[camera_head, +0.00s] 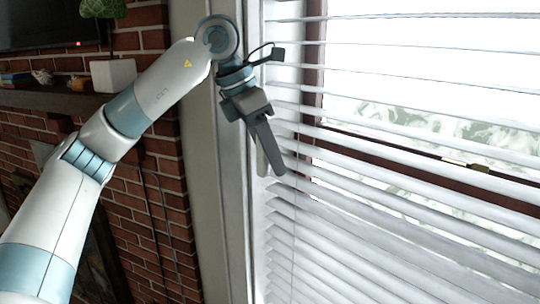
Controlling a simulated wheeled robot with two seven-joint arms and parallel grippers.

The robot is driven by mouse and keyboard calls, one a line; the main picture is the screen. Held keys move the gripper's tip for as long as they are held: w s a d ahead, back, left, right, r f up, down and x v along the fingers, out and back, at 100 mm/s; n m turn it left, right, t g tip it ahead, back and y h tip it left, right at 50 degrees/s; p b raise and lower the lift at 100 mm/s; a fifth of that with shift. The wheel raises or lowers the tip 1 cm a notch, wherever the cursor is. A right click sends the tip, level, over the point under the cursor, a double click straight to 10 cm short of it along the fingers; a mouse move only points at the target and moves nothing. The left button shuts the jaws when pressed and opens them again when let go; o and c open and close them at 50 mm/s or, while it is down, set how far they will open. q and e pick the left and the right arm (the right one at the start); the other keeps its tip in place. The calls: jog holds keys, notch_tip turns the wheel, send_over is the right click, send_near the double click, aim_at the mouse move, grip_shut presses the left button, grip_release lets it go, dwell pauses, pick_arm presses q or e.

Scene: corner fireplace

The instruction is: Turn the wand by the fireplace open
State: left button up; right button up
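The white slatted blind (330,215) hangs over the window, with its slats tilted and gaps showing between them. My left gripper (271,172) is in front of the blind's left edge, pointing down. Its two dark grey fingers overlap in this view, so I cannot tell whether they are open or shut, or whether anything is between them. I cannot clearly make out the wand; the gripper may cover it. A thin vertical line runs down the blind below the gripper, and I cannot tell whether it is the wand or a cord. My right gripper is not in view.
The red brick fireplace wall (160,215) stands at the left, with a dark mantel shelf (50,101) bearing a white plant pot (113,75) and small objects. A dark screen (40,25) is above it. A pale window frame (233,215) runs beside the gripper.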

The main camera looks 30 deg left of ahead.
pick_arm(q)
jog(key=shift+s+a+r+b, duration=0.1)
jog(key=shift+a+r+b, duration=0.05)
jog(key=shift+r+b, duration=0.3)
jog(key=b+v, duration=0.2)
jog(key=v, duration=1.4)
jog(key=shift+r, duration=0.2)
